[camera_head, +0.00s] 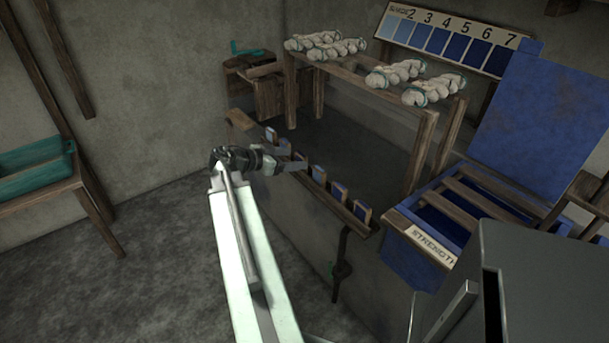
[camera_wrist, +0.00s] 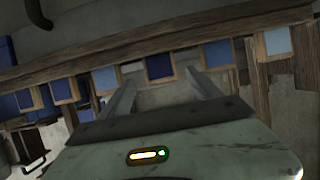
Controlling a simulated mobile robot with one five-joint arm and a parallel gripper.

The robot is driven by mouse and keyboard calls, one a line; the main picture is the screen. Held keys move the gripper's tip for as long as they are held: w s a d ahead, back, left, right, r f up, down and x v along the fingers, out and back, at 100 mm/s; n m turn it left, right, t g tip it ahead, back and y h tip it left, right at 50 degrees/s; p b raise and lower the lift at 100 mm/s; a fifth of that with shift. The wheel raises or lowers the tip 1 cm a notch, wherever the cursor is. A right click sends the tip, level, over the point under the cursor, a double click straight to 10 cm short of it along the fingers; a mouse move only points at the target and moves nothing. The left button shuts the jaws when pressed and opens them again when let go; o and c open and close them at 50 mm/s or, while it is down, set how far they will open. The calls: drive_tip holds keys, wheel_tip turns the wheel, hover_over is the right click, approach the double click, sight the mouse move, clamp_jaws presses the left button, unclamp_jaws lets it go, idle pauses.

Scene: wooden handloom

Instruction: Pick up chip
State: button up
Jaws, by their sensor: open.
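Several small chips, blue squares in wooden frames, stand in a row along a narrow wooden rail. In the head view, one chip (camera_head: 271,135) is beyond my gripper, and others, such as this chip (camera_head: 318,174), are on its near side. My gripper (camera_head: 294,158) is open at the rail. In the wrist view, my two fingers (camera_wrist: 160,78) point toward the rail, with a dark blue chip (camera_wrist: 160,67) framed between their tips. A lighter chip (camera_wrist: 278,41) is at the right end. I cannot tell whether the fingers touch anything. No chip is visibly held.
The rail (camera_head: 336,205) runs along a low wall. A wooden stand (camera_head: 427,142) with pale yarn bundles rises behind it. A numbered blue shade board (camera_head: 450,38) hangs at the back. A blue "STRENGTH" box (camera_head: 420,240) stands right. Open floor (camera_head: 160,235) lies left.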

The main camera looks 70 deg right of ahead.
drive_tip(key=shift+b+x, duration=1.6)
drive_tip(key=shift+x, duration=2.3)
drive_tip(key=shift+a+f, duration=0.1)
drive_tip(key=c, duration=1.4)
wheel_tip(320, 180, up, 10)
drive_tip(key=p, duration=1)
